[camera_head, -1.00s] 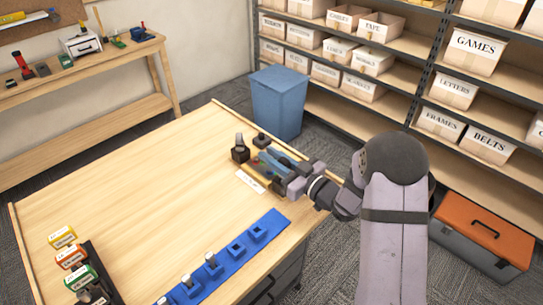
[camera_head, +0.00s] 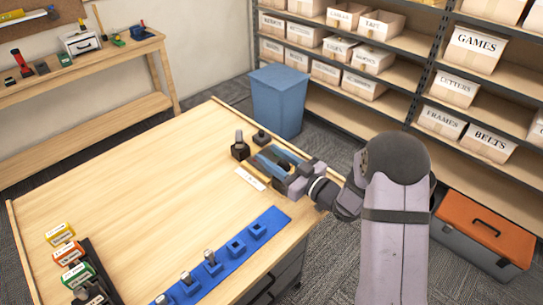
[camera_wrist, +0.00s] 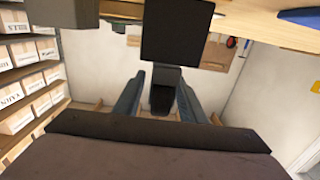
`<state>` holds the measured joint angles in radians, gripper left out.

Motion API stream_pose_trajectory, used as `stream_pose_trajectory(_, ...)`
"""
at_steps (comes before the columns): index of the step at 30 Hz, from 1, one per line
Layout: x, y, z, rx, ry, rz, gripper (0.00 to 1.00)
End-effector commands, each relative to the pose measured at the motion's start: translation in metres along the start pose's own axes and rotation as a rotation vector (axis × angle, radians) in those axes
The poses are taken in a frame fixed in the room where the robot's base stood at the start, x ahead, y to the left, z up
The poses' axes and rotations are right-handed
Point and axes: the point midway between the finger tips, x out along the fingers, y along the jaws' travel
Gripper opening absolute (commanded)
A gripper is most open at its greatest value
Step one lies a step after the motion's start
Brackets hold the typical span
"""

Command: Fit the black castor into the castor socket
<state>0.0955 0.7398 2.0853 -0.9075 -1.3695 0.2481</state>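A black block with an upright grey stem, seemingly the black castor (camera_head: 240,151), stands near the table's far right edge. In the wrist view, which is upside down, a black block with a dark stem (camera_wrist: 178,32) shows ahead of my fingers. My gripper (camera_head: 266,160) is low over the table, just right of the castor. Its two blue fingers (camera_wrist: 159,85) are apart, with the dark stem seen between them; I cannot tell if they touch it. A blue strip (camera_head: 222,267) with square sockets lies at the table's front right. Two sockets look empty; others hold grey-topped pieces. No socket's label is readable.
A second black block (camera_head: 261,139) sits behind the castor, and a white label card (camera_head: 250,179) lies in front. A dark rack with coloured boxes (camera_head: 68,254) is at the lower left. The middle of the table (camera_head: 140,200) is clear.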

Motion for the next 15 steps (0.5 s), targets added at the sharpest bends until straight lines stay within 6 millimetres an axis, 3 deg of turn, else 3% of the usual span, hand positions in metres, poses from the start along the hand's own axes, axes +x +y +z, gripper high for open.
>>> stream_pose_trajectory(15, -0.061, 0.001, 0.001, -0.001, 0.002, 0.003, 0.37)
